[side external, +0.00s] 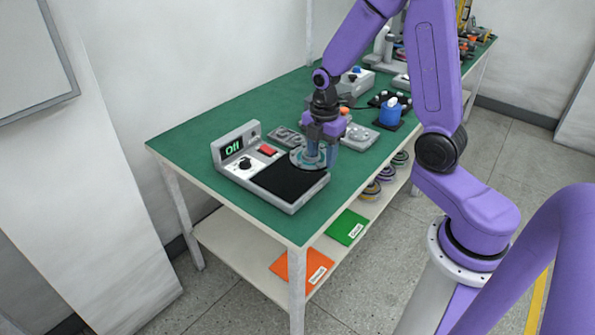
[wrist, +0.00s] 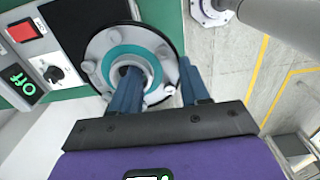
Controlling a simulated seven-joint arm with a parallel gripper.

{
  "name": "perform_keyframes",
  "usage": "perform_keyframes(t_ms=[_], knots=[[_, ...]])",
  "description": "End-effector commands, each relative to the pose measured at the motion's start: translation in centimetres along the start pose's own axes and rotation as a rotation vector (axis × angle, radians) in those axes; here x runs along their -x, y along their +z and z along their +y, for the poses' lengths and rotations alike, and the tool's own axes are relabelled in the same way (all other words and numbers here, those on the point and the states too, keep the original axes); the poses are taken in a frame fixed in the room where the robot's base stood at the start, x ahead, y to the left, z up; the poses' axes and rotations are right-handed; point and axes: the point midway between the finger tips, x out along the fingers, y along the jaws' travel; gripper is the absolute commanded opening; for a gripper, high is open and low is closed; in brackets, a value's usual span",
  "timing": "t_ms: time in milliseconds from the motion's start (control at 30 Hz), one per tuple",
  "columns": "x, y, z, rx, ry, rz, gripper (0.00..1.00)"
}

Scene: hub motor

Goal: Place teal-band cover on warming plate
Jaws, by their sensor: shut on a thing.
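The teal-band cover (wrist: 112,58) is a round grey disc with bolts on its rim and a teal ring around its centre. My gripper (wrist: 158,84) is shut on it, with one blue finger in the centre opening and the other outside the rim. In the side external view the cover (side external: 301,160) is held by my gripper (side external: 318,153) at the back right edge of the warming plate. The warming plate (side external: 287,182) is a black square on a grey unit whose display (side external: 233,147) reads "Off". Whether the cover touches the plate is unclear.
The unit has a red switch (side external: 267,149) and a black knob (side external: 245,163). A grey tray (side external: 287,137) and a grey part (side external: 360,136) lie behind the gripper. A blue container (side external: 391,112) stands farther right. The green table (side external: 200,136) is clear at left.

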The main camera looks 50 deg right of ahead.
Motion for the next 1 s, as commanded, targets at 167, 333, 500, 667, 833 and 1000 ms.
perform_keyframes(t_ms=[167,333,500,667,833,1000], knots=[[-1.5,0.5,3.2,0.0,-0.001,0.0,0.12],[-3.7,0.8,5.1,0.0,-0.003,0.0,0.12],[-5.7,1.1,6.9,0.0,-0.002,0.0,0.12],[-6.8,1.2,7.9,0.001,0.002,0.0,0.12],[-7.6,1.3,8.5,0.001,0.001,0.0,0.12],[-9.8,1.3,8.5,0.001,-0.002,0.0,0.12]])
